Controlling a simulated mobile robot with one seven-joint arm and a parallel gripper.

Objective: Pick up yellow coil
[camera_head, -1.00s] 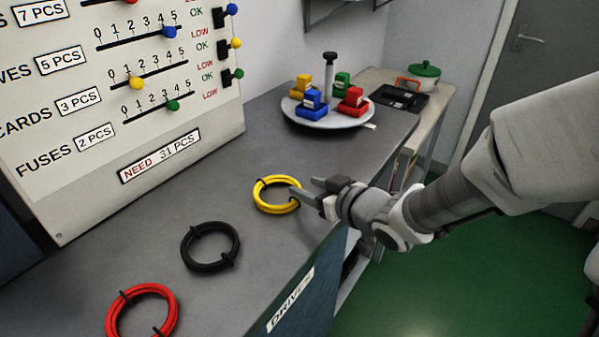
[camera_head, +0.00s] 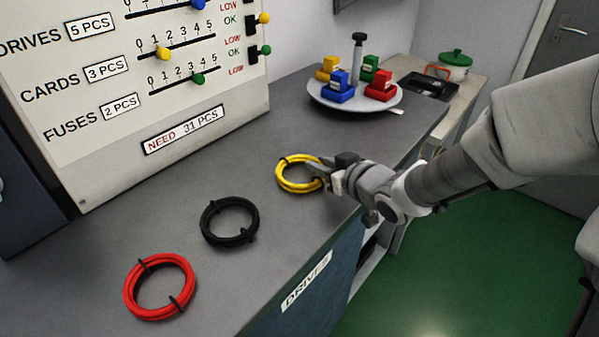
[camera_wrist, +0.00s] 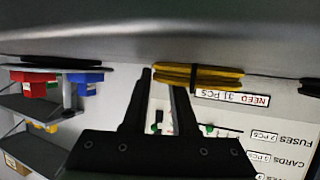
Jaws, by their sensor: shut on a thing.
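The yellow coil (camera_head: 297,186) lies on the grey bench top, bound with dark ties. My gripper (camera_head: 322,177) reaches it from the right, and its fingers are shut on the coil's right side. In the wrist view the coil (camera_wrist: 205,76) appears edge-on at the fingertips, close to the bench surface. My gripper (camera_wrist: 162,80) shows there as two dark fingers, one of them crossing the coil. I cannot tell whether the coil is lifted off the bench.
A black coil (camera_head: 230,238) and a red coil (camera_head: 130,289) lie in a row to the left. A board with sliders (camera_head: 120,135) stands behind. A round tray (camera_head: 320,98) with coloured blocks is at the back. The bench's front edge is close by on the right.

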